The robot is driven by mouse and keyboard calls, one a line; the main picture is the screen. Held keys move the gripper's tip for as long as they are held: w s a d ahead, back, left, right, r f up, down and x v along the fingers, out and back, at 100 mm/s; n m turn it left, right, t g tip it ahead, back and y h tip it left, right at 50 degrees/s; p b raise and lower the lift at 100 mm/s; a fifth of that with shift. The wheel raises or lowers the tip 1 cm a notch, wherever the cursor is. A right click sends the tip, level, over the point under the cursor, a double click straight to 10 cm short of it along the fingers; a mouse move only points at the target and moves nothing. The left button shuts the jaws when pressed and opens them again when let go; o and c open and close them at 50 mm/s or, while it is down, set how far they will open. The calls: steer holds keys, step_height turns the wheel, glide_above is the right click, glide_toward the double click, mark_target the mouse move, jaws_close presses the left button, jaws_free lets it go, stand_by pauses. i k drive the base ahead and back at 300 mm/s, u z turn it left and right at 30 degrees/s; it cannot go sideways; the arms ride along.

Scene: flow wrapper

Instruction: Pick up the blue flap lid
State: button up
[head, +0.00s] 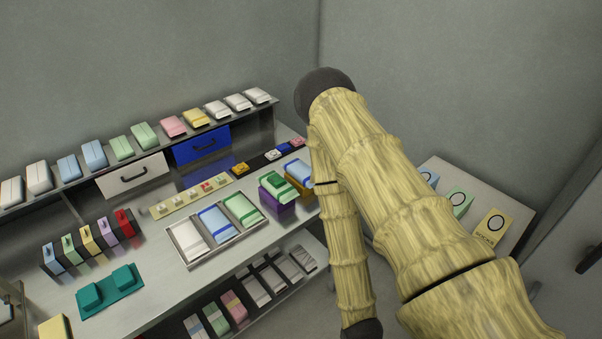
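A light blue piece with a white band (298,171), which looks like the blue flap lid, lies on an orange box (301,188) near the right end of the counter. My arm partly covers its right side. A similar blue and white piece (215,222) lies in the middle of a grey tray (186,262), so I cannot be sure which is the lid. My arm fills the right half of the head view, and its forearm hangs down to the bottom edge. My gripper's fingers do not show.
A purple box (277,203) with a green and white piece (277,186) stands left of the orange box. A strip with small knobs (192,197) lies behind the tray. A shelf of wrapped packs (143,136) runs above two drawers. A side table (477,190) stands right.

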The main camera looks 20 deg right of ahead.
mark_target(282, 148)
steer(key=u, duration=0.5)
steer(key=k, duration=1.1)
steer(key=z, duration=0.65)
steer(key=i, duration=1.5)
steer(key=u, duration=0.05)
